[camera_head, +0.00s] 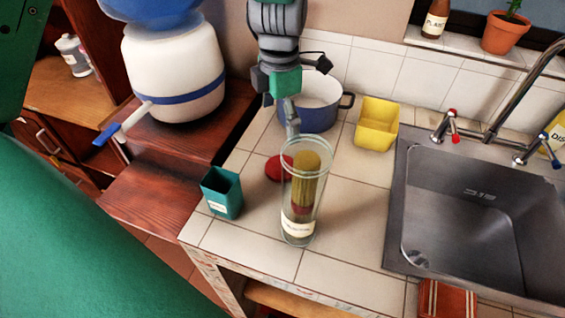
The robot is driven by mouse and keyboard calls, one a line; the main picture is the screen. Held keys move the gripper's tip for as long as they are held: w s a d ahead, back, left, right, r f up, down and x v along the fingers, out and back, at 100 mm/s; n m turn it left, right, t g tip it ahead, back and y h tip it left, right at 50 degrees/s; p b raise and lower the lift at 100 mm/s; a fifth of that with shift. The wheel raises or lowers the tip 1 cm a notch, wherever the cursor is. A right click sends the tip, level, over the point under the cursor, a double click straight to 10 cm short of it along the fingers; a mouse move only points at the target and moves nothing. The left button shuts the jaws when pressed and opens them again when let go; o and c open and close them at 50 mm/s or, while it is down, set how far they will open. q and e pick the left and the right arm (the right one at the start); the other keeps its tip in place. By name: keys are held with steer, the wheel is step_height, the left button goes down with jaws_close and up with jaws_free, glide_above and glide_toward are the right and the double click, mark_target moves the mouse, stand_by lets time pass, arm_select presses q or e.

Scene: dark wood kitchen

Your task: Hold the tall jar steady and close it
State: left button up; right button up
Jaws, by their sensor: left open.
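The tall clear jar (291,205) stands upright on the tiled counter. It holds yellow, pasta-like sticks and has a pale label low on its side. Its top is uncovered. A round red lid (276,168) lies on the counter just behind and left of the jar, partly hidden by it. My left gripper (287,112) comes down from the top of the picture and is open and empty. Its finger hangs above and behind the jar's rim; whether it touches the rim is hard to tell. My right gripper is not in view.
A blue pot (321,118) and a yellow container (376,124) stand behind the jar. A teal cup (222,193) stands to its left near the counter edge. The sink (480,215) lies to the right. A white dispenser (174,70) stands at the back left.

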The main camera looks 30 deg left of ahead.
arm_select(q)
steer(key=f, duration=0.7)
steer(key=shift+w+d+f, duration=0.15)
steer(key=shift+d+f, duration=0.05)
steer(key=shift+f, duration=0.15)
steer(key=shift+w+a+f, duration=0.1)
steer(key=shift+a+f, duration=0.15)
steer(key=shift+f, duration=0.35)
steer(key=shift+d, duration=0.15)
steer(key=shift+d, duration=0.1)
steer(key=f, duration=0.4)
steer(key=shift+d+f, duration=0.25)
steer(key=shift+a+f, duration=0.1)
steer(key=shift+f, duration=0.15)
steer(key=shift+a, duration=0.15)
